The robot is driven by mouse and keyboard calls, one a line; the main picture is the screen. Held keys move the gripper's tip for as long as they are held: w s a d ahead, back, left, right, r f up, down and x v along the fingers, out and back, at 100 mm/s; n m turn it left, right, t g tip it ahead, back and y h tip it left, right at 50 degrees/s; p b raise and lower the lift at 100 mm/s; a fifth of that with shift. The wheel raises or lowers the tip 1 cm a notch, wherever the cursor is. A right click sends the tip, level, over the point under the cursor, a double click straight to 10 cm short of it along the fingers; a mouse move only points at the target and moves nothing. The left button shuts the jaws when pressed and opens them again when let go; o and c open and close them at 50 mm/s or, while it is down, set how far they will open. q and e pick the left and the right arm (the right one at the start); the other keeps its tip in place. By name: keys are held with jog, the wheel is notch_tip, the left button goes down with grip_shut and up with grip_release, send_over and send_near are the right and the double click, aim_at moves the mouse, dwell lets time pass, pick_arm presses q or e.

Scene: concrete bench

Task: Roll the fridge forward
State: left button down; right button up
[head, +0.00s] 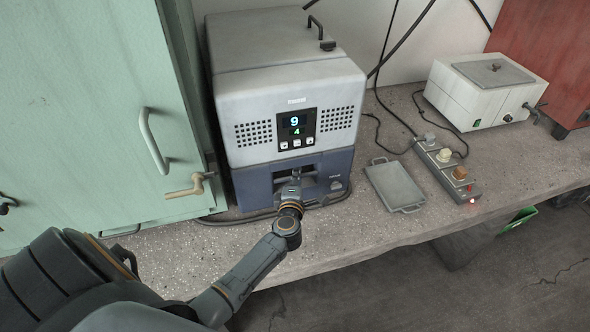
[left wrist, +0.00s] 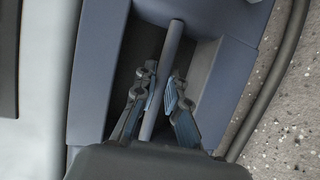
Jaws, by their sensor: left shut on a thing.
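The fridge looks to be the white and blue box-shaped unit (head: 290,95) in the head view, standing upright on the bench against the wall. Its front has a display reading 9 and 4 between two dotted vents. A recess in its blue lower front holds a grey bar handle (left wrist: 173,42), seen in the left wrist view. My left gripper (head: 294,180) reaches into this recess from the front. In the left wrist view its two fingers (left wrist: 160,88) are on either side of the bar, shut on it. My right gripper is not in view.
A green cabinet (head: 85,110) stands close on the left, its handle and tap-like lever sticking out. Right of the fridge lie a grey tray (head: 394,184), a power strip (head: 447,168) and a white bath (head: 485,90). A dark hose runs around the fridge's base. The bench edge is near.

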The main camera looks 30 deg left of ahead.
pick_arm(q)
jog(key=s+d+p, duration=0.2)
jog(key=s+d, duration=0.7)
jog(key=d, duration=0.2)
jog(key=shift+s+d+f, duration=0.15)
jog(key=shift+s+f, duration=0.05)
jog(key=shift+f, duration=0.15)
jog(key=c, duration=1.4)
grip_release()
jog(key=shift+s+r, duration=0.1)
jog(key=v, duration=1.2)
jog(key=shift+r, duration=0.15)
